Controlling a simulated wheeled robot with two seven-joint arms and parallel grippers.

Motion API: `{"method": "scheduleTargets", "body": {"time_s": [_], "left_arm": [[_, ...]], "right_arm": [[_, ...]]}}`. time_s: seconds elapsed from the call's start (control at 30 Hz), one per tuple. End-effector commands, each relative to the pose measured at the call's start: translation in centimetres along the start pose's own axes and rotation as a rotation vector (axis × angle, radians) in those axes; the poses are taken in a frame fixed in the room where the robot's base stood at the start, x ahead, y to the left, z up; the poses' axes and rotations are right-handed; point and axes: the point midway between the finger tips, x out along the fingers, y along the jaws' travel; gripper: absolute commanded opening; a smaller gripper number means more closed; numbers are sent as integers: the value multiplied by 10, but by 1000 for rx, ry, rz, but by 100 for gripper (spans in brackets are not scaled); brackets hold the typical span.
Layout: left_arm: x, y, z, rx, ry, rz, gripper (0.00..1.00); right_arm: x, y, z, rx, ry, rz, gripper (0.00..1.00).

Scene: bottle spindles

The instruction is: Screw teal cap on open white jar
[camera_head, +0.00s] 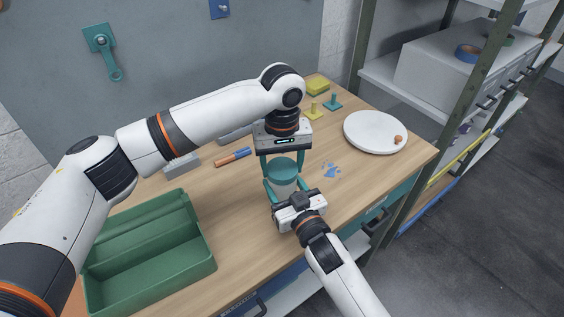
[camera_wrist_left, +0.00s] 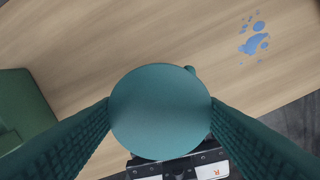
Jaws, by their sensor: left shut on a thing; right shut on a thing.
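The teal cap (camera_head: 284,167) sits on top of the white jar (camera_head: 283,186). My left gripper (camera_head: 284,160) comes down from above and is shut on the cap. In the left wrist view the round teal cap (camera_wrist_left: 160,112) fills the space between the two fingers and hides the jar. My right gripper (camera_head: 283,191) reaches in from the front and is shut on the jar's body, low beside the cap. The jar stands upright on the table. Whether the cap's thread is engaged cannot be told.
A green tray (camera_head: 207,268) is at the left of the wooden table (camera_head: 245,215). A round white disc (camera_head: 372,133) with a small orange piece is at the right. Yellow and teal spindles (camera_head: 332,102) stand behind. Blue spots (camera_head: 331,171) mark the wood right of the jar.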

Motion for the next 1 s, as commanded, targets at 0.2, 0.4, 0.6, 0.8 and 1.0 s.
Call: {"method": "scheduleTargets", "body": {"time_s": [0.2,0.4,0.6,0.8,1.0], "left_arm": [[1,0,0,469,1,0,35],[1,0,0,905,-1,0,35],[1,0,0,1344,0,1,35],[1,0,0,1786,0,2,35],[1,0,0,2219,-1,3,35]], "right_arm": [[0,0,0,0,0,0,0],[0,0,0,0,0,0,0],[0,0,0,0,0,0,0],[0,0,0,0,0,0,0],[0,0,0,0,0,0,0]]}}
